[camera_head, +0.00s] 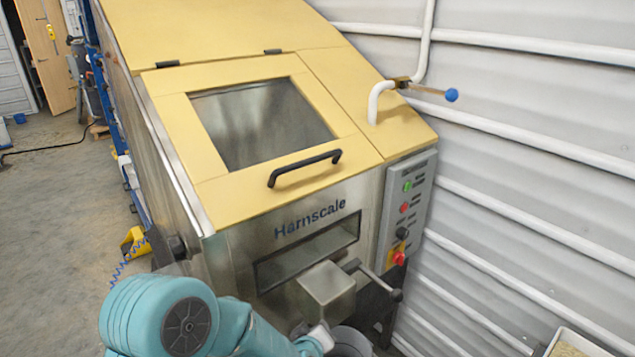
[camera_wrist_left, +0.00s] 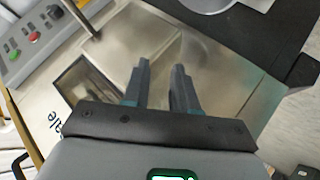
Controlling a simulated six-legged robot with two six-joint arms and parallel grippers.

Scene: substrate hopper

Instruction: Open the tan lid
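The tan lid (camera_head: 225,185) lies shut on the sloping top of the steel hopper. It has a square window (camera_head: 262,122) and a black bar handle (camera_head: 305,168) near its front edge. Two black hinges show at its upper edge. My teal left arm comes in low in the head view, below and in front of the lid. In the left wrist view, the fingers of my left gripper (camera_wrist_left: 160,85) are apart with nothing seen between them, over the hopper's steel front. The gripper is away from the handle. My right gripper is in neither view.
A control panel (camera_head: 408,208) is right of the hopper front. A steel box with a lever (camera_head: 382,281) juts out below the slot, above a grey bucket (camera_head: 352,342). A white pipe and a blue-knobbed valve (camera_head: 451,95) stand right of the lid.

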